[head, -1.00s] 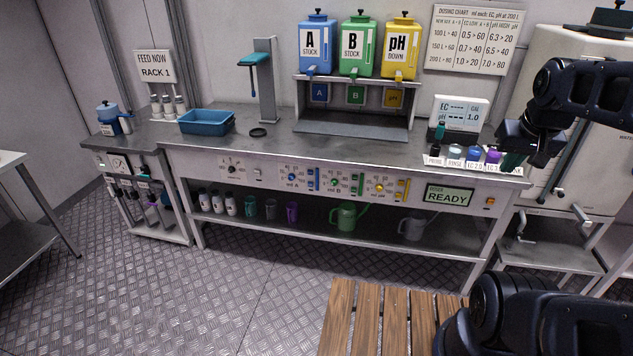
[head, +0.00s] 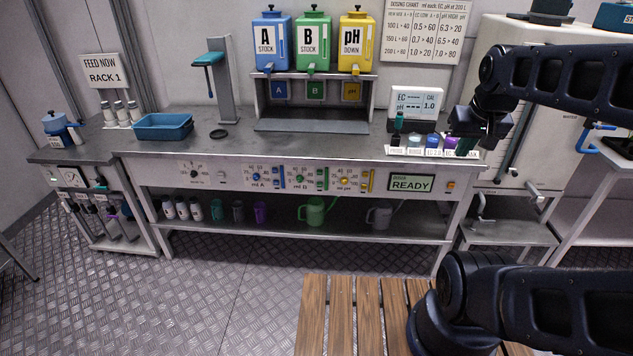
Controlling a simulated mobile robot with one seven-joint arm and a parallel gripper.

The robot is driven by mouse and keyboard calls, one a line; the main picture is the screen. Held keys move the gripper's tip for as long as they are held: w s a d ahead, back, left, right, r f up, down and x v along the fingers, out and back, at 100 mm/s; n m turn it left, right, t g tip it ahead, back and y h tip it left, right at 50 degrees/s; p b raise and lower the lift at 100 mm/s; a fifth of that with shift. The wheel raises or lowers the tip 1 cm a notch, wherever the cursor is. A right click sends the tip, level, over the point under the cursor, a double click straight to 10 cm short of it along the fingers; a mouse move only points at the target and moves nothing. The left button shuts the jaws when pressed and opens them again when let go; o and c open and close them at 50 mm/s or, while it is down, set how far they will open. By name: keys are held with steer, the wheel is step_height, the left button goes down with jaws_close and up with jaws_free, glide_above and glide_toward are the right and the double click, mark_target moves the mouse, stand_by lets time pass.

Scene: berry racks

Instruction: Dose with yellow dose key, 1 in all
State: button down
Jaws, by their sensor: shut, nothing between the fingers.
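The yellow dose key (head: 367,181) is an upright yellow bar on the bench's front panel, right of the yellow pH dial (head: 344,181). The yellow pH DOWN tank (head: 357,42) stands on the shelf above, with its yellow pH plate below. The dosing display (head: 411,184) reads READY. My gripper (head: 466,146) is shut and empty, over the right end of the bench by the small cups, to the right of and above the yellow key. It partly hides the rightmost cup. Whether it touches anything there is hard to tell.
Blue (head: 280,181) and green (head: 322,180) keys sit left of the yellow one. The EC/pH meter (head: 415,102) and a row of small cups (head: 415,143) stand near my gripper. A wooden slatted surface (head: 342,315) lies in front.

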mark_target(364, 187)
steer(key=shift+w, duration=0.15)
steer(key=w+f+n+g+h, duration=0.1)
steer(key=w+f+n+h, duration=0.15)
steer(key=w+f, duration=0.5)
steer(key=w+f+n+g+h, duration=0.1)
steer(key=w+f+h, duration=0.3)
steer(key=w, duration=0.7)
steer(key=w+f+n+g+h, duration=0.1)
steer(key=w+f+h, duration=0.2)
steer(key=w+f, duration=0.45)
steer(key=w+a+f+n+t, duration=0.3)
steer(key=w+a+f, duration=0.1)
steer(key=f, duration=0.7)
steer(key=w+a+f+n+t, duration=0.3)
steer(key=w+a+f+n, duration=0.1)
steer(key=f, duration=0.6)
steer(key=w+a+f+n+t+h, duration=0.1)
steer(key=w+a+f+n+t, duration=0.2)
steer(key=a+f, duration=0.5)
steer(key=shift+w+f+n, duration=0.55)
steer(key=shift+w+f, duration=0.75)
steer(key=shift+f, duration=0.55)
steer(key=shift+w, duration=4.45)
